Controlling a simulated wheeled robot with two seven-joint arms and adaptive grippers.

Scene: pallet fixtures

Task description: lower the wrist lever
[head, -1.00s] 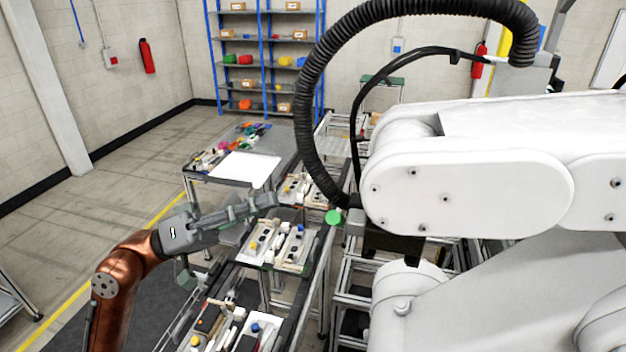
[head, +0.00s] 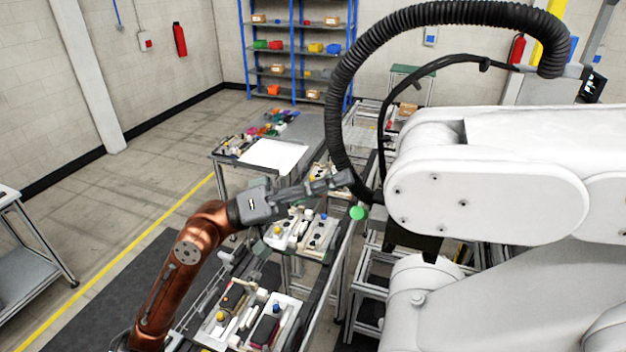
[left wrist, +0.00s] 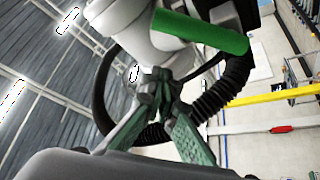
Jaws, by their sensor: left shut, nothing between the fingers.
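The wrist lever shows in the head view as a round green knob (head: 357,212) at the left end of the large white arm. In the left wrist view the lever is a green bar (left wrist: 200,30) sticking out to the right from a white housing. My left gripper (head: 346,180) is shut and empty, just above the knob in the head picture. In the left wrist view its fingertips (left wrist: 160,78) meet below and left of the green bar. I cannot tell whether they touch anything. My right gripper is not in view.
The white arm (head: 490,200) fills the right side. A thick black corrugated hose (head: 345,85) loops close by the fingertips. Pallet fixtures (head: 250,310) with small parts stand on a line below my left arm. The floor on the left is open.

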